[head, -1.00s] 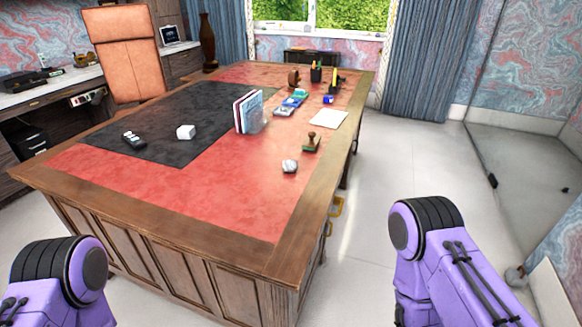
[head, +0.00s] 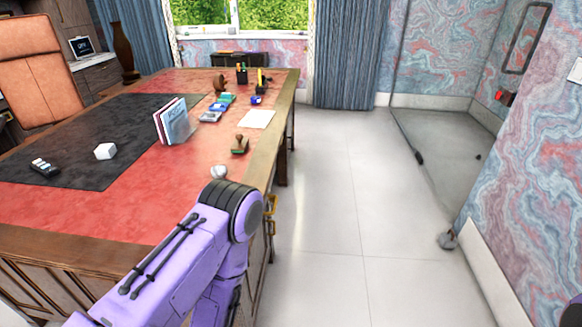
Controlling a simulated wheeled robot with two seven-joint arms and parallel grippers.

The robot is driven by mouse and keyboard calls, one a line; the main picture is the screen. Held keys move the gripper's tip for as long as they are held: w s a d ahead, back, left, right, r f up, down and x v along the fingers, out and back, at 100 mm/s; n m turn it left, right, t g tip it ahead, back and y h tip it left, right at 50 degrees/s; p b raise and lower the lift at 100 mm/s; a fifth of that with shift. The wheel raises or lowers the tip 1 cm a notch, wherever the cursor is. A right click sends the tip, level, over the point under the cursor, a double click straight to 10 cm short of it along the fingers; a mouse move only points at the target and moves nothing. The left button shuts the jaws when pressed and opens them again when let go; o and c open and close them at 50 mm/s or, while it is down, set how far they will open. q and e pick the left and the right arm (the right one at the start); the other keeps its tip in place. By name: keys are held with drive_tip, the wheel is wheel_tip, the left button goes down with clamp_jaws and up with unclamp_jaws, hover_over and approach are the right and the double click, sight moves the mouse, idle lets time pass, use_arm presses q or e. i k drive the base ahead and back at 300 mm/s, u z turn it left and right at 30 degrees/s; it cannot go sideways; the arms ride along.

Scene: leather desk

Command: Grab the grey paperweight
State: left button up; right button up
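The grey paperweight (head: 219,171) is a small rounded, light grey lump on the red leather top of the desk (head: 125,215), near its right-hand edge. Neither gripper shows in the head view. Only a dark sliver, perhaps of my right arm, shows in the bottom right corner.
The floor (head: 345,200) right of the desk is clear.

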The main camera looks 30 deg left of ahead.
sight(218, 171)
drive_tip(key=z, duration=0.25)
drive_tip(key=i, duration=2.8)
drive_tip(key=u, duration=3.1)
drive_tip(key=i, duration=0.2)
drive_tip(key=u, duration=0.25)
